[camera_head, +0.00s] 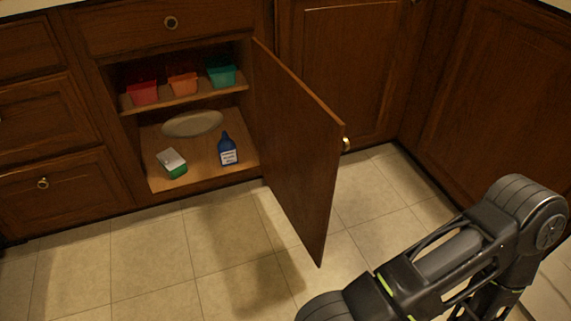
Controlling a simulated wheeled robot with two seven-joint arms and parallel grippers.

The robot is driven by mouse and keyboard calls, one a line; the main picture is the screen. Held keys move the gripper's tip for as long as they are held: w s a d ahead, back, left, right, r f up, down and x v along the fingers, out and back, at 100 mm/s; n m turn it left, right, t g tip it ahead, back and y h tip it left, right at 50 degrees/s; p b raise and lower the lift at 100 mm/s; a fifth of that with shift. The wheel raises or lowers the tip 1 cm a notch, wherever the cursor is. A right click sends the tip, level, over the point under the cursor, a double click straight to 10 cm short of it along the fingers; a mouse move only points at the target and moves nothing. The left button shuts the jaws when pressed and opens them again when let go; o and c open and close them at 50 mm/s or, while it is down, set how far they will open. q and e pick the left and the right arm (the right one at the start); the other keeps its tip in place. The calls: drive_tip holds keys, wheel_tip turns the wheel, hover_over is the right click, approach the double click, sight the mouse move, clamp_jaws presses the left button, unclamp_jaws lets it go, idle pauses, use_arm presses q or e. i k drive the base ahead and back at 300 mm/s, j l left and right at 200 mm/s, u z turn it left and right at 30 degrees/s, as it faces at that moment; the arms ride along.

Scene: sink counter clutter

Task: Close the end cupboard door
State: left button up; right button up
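The cupboard door (298,146) is a dark brown wooden panel. It stands wide open, hinged at the right side of the cupboard opening and swung out toward me over the floor. A round metal knob (346,144) sits near its free edge, on the face turned to the right. The open cupboard (190,187) shows two levels inside. One of my arms (450,262) comes in at the lower right, apart from the door; its gripper is not visible. My other gripper is out of view too.
Red (143,92), orange (183,84) and teal (221,75) containers stand on the shelf. A plate (192,124), a blue bottle (227,149) and a green-white box (172,163) are below, inside the cupboard. Drawers (42,184) are at left. The tiled floor (222,240) is clear.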

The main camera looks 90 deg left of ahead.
sight(302, 140)
drive_tip(key=i+u, duration=0.15)
drive_tip(key=u, duration=0.35)
drive_tip(key=i+u, duration=0.2)
drive_tip(key=u, duration=0.25)
drive_tip(key=i+l+u, duration=0.1)
drive_tip(key=u, duration=0.4)
drive_tip(key=i+l+u, duration=0.1)
drive_tip(key=l+u, duration=0.15)
drive_tip(key=u, duration=0.2)
drive_tip(key=i+l+u, duration=0.15)
drive_tip(key=u, duration=0.3)
drive_tip(key=i+l+u, duration=0.1)
drive_tip(key=l+u, duration=0.45)
drive_tip(key=u, duration=0.3)
drive_tip(key=i+l+u, duration=0.1)
drive_tip(key=l+u, duration=0.45)
drive_tip(key=u, duration=0.3)
drive_tip(key=j, duration=1.3)
drive_tip(key=z, duration=1.75)
drive_tip(key=l, duration=0.1)
